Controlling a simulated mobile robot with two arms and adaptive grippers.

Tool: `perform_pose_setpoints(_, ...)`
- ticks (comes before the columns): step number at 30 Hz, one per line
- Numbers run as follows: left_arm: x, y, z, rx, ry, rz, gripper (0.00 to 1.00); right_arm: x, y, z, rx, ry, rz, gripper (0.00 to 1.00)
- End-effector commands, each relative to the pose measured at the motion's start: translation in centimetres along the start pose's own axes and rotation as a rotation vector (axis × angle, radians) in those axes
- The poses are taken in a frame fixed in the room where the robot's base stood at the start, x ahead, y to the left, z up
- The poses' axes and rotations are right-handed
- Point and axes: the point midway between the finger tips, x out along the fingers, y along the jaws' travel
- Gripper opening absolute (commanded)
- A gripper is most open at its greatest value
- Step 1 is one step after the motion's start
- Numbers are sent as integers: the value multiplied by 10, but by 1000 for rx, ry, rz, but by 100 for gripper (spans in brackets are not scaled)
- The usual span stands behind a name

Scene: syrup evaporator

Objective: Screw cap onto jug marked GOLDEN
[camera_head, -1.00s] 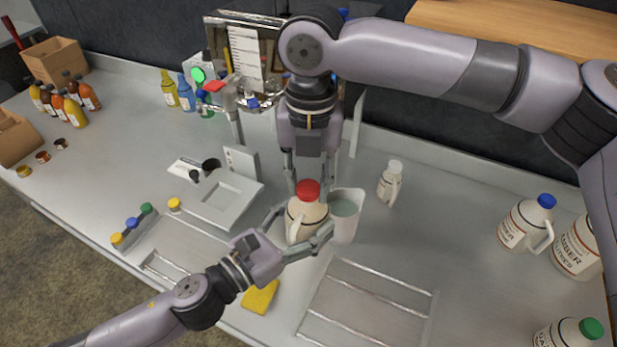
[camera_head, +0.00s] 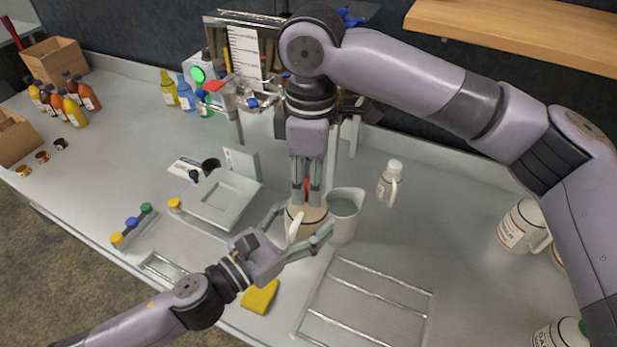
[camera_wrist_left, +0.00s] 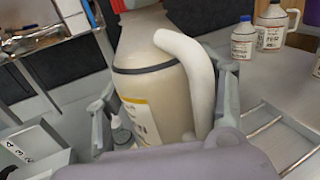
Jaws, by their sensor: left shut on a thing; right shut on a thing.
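The cream jug (camera_head: 310,216) stands on the counter with its handle toward me; in the left wrist view (camera_wrist_left: 148,77) its label is turned mostly aside and I cannot read it. My left gripper (camera_head: 292,236) is shut around the jug's body, one finger on each side. The red cap (camera_head: 307,187) is at the top of the jug, mostly hidden between the fingers of my right gripper (camera_head: 307,196). My right gripper comes straight down from above and is shut on the cap. I cannot tell how tightly the cap sits on the neck.
A translucent pitcher (camera_head: 343,212) stands close right of the jug. A small white-capped jug (camera_head: 389,183) is behind it. A scale (camera_head: 222,197) and spare caps (camera_head: 132,223) are to the left.

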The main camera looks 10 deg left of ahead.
Motion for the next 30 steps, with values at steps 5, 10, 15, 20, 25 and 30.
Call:
perform_pose_setpoints(5, 0, -1, 2, 2, -5, -4, 0, 0, 0, -1, 385, 4, -1, 0)
perform_pose_setpoints(10, 0, -2, 2, 2, -5, -5, 0, 0, 0, -1, 712, 4, 0, 0)
perform_pose_setpoints(15, 0, -2, 2, 2, -5, -6, 0, 0, 0, -1, 754, 5, 2, 0)
perform_pose_setpoints(20, 0, -2, 2, 2, -5, -6, 0, 0, 0, -1, 752, 4, 1, 40)
perform_pose_setpoints(25, 0, -1, 2, 1, -5, -4, 0, 0, 0, -1, 751, 3, 1, 51)
perform_pose_setpoints(30, 0, -1, 2, 1, -5, -3, 0, 0, 0, -1, 750, 2, 1, 54)
